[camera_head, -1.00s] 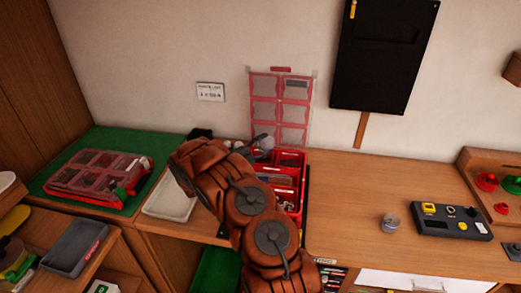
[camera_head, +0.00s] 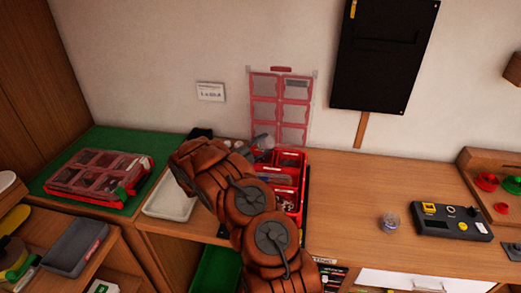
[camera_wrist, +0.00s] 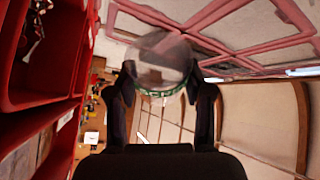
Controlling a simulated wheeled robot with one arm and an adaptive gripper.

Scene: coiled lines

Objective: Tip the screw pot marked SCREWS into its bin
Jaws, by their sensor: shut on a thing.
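My gripper (camera_wrist: 160,100) is shut on a clear round pot (camera_wrist: 160,62) with a green-lettered band; the wrist view does not let me read the whole word. In the head view the gripper end (camera_head: 262,143) is above the back of the open red case (camera_head: 302,190), and my arm hides part of it. The wrist view is strongly tilted, with red compartment walls (camera_wrist: 75,60) close on the left and small metal parts in one compartment. I cannot tell whether anything is left in the pot.
The case's clear, red-framed lid (camera_head: 280,110) stands upright behind it. A white tray (camera_head: 158,207) and a closed red case (camera_head: 70,190) are at left. Another small clear pot (camera_head: 390,223) and a dark control box (camera_head: 450,222) stand on the right of the bench, with free wood between.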

